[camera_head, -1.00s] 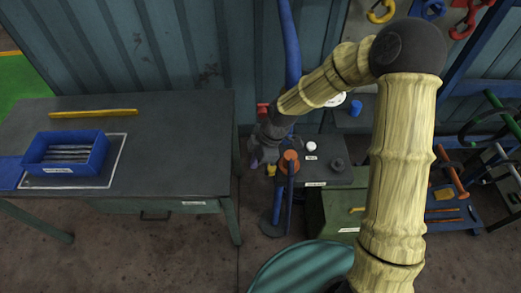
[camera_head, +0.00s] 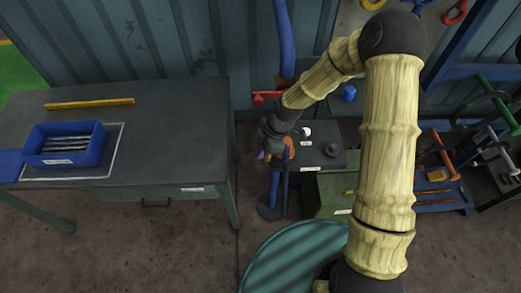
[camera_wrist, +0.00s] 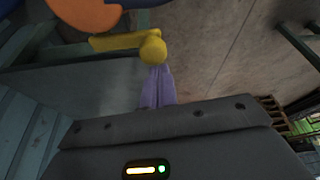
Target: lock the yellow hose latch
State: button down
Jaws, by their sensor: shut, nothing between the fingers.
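The yellow latch (camera_wrist: 128,43) shows in the wrist view as a short bar with a round knob at its right end. It lies just under an orange part (camera_wrist: 88,14) with blue beside it. My gripper (camera_wrist: 158,84) has its purple fingers together and empty, with the tips at or just under the knob; I cannot tell whether they touch it. In the head view my gripper (camera_head: 269,152) is beside the orange cap (camera_head: 289,147) on the blue post (camera_head: 275,190). The latch is hidden there behind my gripper and arm.
A dark workbench (camera_head: 170,130) with a blue tray (camera_head: 65,146) stands at the left. A green box (camera_head: 330,197) and a teal drum (camera_head: 290,262) are close to the post. A red handle (camera_head: 267,97) is behind my wrist. Tool racks fill the right side.

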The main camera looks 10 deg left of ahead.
jog(key=shift+d+n, duration=0.45)
jog(key=shift+n, duration=0.25)
jog(key=shift+w+d+r+n+g+h+p, duration=0.15)
jog(key=shift+d+n+g+p, duration=0.15)
jog(key=shift+d+n, duration=0.25)
jog(key=shift+w+d+f+n+g+h+p, duration=0.15)
jog(key=shift+d+n+g+p, duration=0.15)
jog(key=shift+n, duration=0.45)
jog(key=n, duration=0.1)
jog(key=d+n, duration=0.1)
jog(key=shift+w+d+n+g+h+p, duration=0.25)
jog(key=shift+w+n+g+h+p, duration=0.05)
jog(key=shift+n+h+p, duration=0.1)
jog(key=shift+w+d, duration=0.15)
jog(key=shift+d, duration=0.15)
jog(key=shift+w+d, duration=0.1)
